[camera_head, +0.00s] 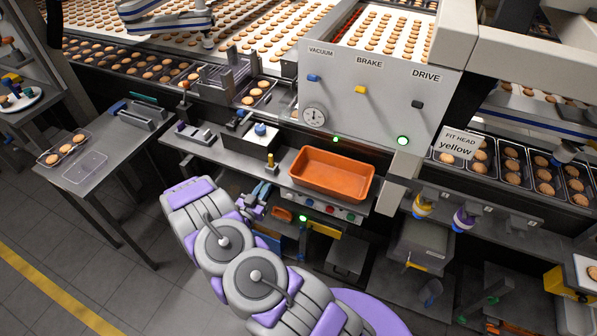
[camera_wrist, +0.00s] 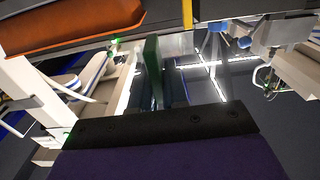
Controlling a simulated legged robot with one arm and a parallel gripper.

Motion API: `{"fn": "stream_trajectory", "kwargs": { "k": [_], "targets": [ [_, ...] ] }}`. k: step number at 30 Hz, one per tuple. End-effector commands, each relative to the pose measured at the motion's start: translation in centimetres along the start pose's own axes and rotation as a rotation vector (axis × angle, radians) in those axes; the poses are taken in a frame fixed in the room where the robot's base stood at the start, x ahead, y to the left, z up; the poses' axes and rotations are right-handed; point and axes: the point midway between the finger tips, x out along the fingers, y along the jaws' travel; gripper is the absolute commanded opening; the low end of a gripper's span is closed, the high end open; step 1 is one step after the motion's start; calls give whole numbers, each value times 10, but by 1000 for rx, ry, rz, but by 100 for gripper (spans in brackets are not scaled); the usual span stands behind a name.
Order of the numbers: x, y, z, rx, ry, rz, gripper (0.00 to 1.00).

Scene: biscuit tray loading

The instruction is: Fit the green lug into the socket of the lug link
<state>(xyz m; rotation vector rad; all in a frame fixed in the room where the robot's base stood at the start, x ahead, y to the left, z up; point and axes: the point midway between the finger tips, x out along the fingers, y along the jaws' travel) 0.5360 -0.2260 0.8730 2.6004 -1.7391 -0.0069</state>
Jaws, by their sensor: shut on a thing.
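My gripper (camera_head: 257,198) is in front of the grey bench, low and left of the orange tray. In the wrist view, a dark green upright piece (camera_wrist: 151,72), which looks like the green lug, rises beyond the dark edge of my gripper. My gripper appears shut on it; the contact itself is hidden.
The orange tray (camera_head: 332,175) sits on the bench, with a yellow-topped post (camera_head: 270,163) to its left. A panel with buttons (camera_head: 318,207) runs along the front edge below. A side table (camera_head: 117,155) stands at left, with floor between.

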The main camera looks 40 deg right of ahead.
Motion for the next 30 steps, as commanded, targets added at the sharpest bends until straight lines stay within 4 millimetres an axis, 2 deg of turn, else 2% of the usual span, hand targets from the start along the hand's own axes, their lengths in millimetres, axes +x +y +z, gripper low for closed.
{"fn": "stream_trajectory", "kwargs": {
  "k": [3, 18, 21, 26, 30],
  "targets": [
    [26, 3, 4, 2, -1, 6, 0],
    [126, -2, 11, 4, 6, 3, 0],
    [139, -2, 12, 2, 5, 1, 0],
    [145, -2, 14, 0, 4, 0, 0],
    [144, -3, 31, -1, 3, -1, 0]
  ]
}}
